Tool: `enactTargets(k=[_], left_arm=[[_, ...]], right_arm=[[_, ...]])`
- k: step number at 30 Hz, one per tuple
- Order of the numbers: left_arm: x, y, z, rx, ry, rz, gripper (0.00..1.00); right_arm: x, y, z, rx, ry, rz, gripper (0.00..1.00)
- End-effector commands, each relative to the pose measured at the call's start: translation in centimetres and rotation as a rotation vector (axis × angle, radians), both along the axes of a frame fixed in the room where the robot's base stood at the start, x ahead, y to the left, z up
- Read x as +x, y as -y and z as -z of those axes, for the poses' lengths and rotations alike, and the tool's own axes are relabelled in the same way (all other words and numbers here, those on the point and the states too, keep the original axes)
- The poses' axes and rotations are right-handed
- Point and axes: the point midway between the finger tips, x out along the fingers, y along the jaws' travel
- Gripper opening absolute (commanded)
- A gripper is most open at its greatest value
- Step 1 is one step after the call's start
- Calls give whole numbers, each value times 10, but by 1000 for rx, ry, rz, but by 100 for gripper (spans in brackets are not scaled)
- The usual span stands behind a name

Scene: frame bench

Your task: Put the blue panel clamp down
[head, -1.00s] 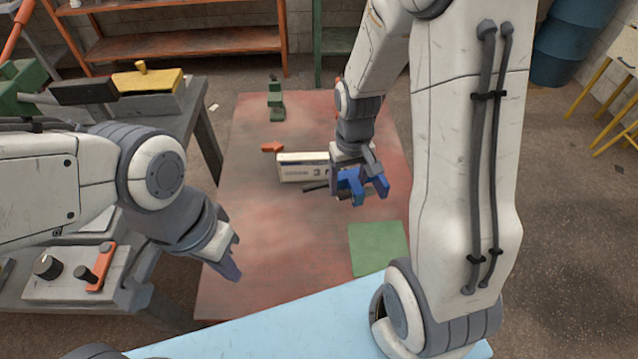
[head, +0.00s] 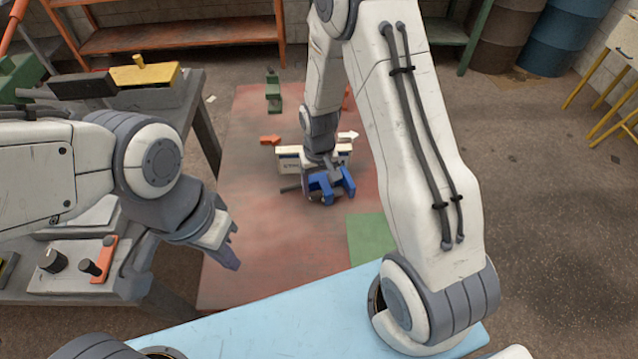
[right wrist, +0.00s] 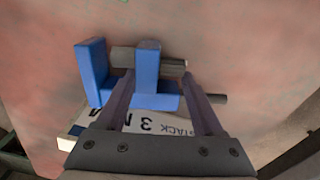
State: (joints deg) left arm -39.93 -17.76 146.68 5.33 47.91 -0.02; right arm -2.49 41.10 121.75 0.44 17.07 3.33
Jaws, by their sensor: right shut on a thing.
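The blue panel clamp (head: 322,188) is between the fingers of my right gripper (head: 330,180), over the red bench top (head: 250,230) and in front of a white label block. In the right wrist view the clamp (right wrist: 147,75) shows two blue jaws and a dark bar, with the fingers of my right gripper (right wrist: 165,95) on either side of it. I cannot tell whether the clamp touches the bench. My left gripper (head: 228,250) hangs empty over the left edge of the bench; its fingers overlap and the gap is unclear.
The white block marked "STACK 3" (right wrist: 165,127) lies close by the clamp. A green square (head: 369,238) lies to the right. The front left of the bench is clear.

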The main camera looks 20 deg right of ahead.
Motion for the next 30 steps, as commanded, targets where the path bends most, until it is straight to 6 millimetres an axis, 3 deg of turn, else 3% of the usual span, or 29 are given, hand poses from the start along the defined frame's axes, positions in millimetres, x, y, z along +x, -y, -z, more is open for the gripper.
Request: enactTargets(k=[5,6,8,20,23,30], left_arm=[[0,0,3,0,0,0,0],[0,0,2,0,0,0,0],[0,0,2,0,0,0,0],[0,0,0,0,0,0,0],[0,0,2,0,0,0,0],[0,0,5,0,0,0,0]], right_arm=[[0,0,4,0,1,0,0],[0,0,3,0,0,0,81],[0,0,3,0,0,0,99],[1,0,-5,0,3,0,99],[2,0,-18,0,6,0,99],[2,0,-71,0,7,0,99]])
